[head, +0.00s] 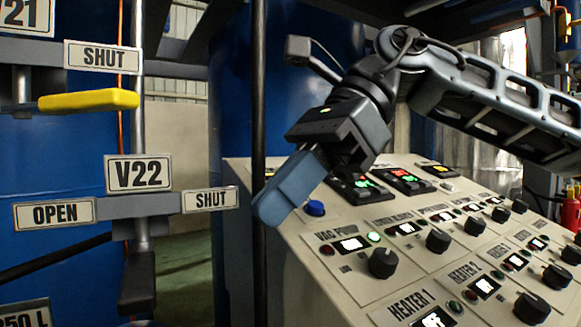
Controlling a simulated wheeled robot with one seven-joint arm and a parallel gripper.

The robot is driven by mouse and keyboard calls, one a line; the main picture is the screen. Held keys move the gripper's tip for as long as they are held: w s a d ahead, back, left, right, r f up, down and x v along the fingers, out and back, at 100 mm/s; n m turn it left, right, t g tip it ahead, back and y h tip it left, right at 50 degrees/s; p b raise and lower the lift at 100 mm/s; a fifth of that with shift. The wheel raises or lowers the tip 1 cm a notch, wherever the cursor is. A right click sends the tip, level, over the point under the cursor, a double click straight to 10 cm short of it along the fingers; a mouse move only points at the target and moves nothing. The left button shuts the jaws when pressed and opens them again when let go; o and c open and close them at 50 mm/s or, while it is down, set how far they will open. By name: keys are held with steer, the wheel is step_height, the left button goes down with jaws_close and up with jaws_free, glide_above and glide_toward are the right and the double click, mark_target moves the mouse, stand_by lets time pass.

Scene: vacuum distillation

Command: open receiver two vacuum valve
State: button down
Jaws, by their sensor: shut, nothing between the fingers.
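A V22 sign (138,173) stands at the left on a grey bracket with an OPEN plate (55,213) on its left and a SHUT plate (210,199) on its right. A dark lever-like part (137,283) hangs below that bracket; I cannot tell whether it is the valve's handle. A yellow handle (88,100) lies level above the V22 sign, under another SHUT plate (103,57) and a cut-off V21 sign (27,16). My gripper (268,207) is shut and empty, pointing down-left, to the right of the V22 plates in the picture. No sign naming receiver two is visible.
A sloped control panel (330,285) with knobs, lit displays and a blue button (315,208) lies below and right of my gripper. A thin black post (258,90) rises between the gripper and the valve plates. Large blue tanks (290,75) stand behind.

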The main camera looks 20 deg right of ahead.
mark_target(139, 247)
steer(key=s+a+f+p, duration=0.1)
steer(key=a+f+p, duration=0.1)
steer(key=a, duration=0.5)
steer(key=shift+s+a+f, duration=0.3)
steer(key=shift+f, duration=0.5)
steer(key=shift+f, duration=0.1)
